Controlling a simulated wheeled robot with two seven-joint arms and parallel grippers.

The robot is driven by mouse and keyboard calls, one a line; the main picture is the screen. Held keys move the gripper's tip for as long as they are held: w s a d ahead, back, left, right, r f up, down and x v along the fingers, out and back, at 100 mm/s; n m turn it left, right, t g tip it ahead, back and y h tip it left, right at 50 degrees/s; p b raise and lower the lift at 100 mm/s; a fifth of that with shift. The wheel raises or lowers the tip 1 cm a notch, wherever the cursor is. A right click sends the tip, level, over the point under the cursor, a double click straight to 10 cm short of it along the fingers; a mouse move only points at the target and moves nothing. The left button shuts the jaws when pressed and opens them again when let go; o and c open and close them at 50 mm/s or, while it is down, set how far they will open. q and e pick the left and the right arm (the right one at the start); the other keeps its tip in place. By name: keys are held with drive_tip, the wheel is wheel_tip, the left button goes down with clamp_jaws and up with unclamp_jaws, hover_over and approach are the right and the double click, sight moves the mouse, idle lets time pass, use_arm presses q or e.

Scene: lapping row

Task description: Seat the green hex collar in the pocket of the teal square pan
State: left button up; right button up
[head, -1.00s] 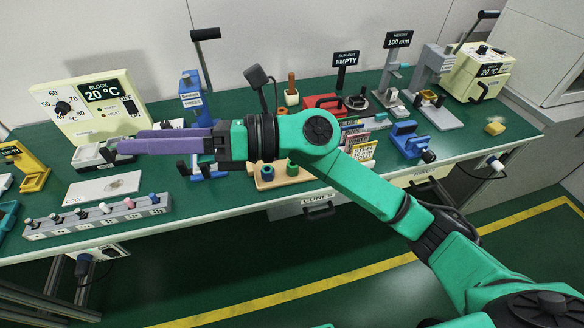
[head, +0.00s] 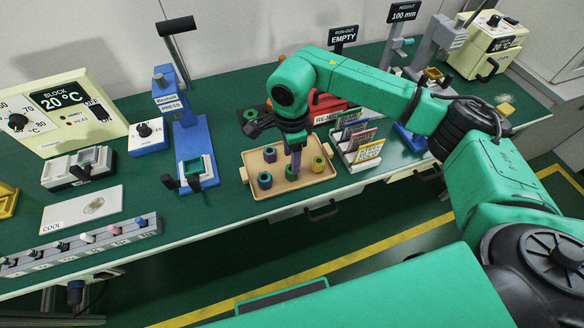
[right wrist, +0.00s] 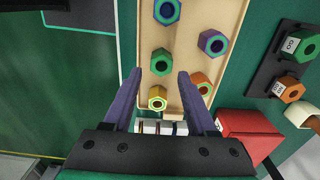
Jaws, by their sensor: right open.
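The green hex collar (head: 291,173) stands on a tan tray (head: 258,204), partly behind the right gripper's purple fingers. My right gripper (right wrist: 160,73) points down over the tray, open and empty. In the right wrist view the green collar (right wrist: 161,62) shows between and just beyond its fingertips; I cannot tell the height gap. My left gripper is not in view.
Yellow (right wrist: 157,98), orange (right wrist: 201,84), purple-blue (right wrist: 212,42) and blue (right wrist: 165,10) collars stand close around the green one. The blue press (head: 185,130) stands between tray and heater. A card rack (head: 366,152) is right of the tray. A white COOL plate (head: 82,209) lies front left.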

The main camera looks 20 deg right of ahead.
wheel_tip(320, 180, down, 6)
drive_tip(key=shift+w+d+r+p, duration=0.15)
drive_tip(key=shift+r+p, duration=0.1)
drive_tip(key=shift+p, duration=0.7)
drive_tip(key=shift+f, duration=0.3)
drive_tip(key=shift+c, duration=0.3)
clamp_jaws()
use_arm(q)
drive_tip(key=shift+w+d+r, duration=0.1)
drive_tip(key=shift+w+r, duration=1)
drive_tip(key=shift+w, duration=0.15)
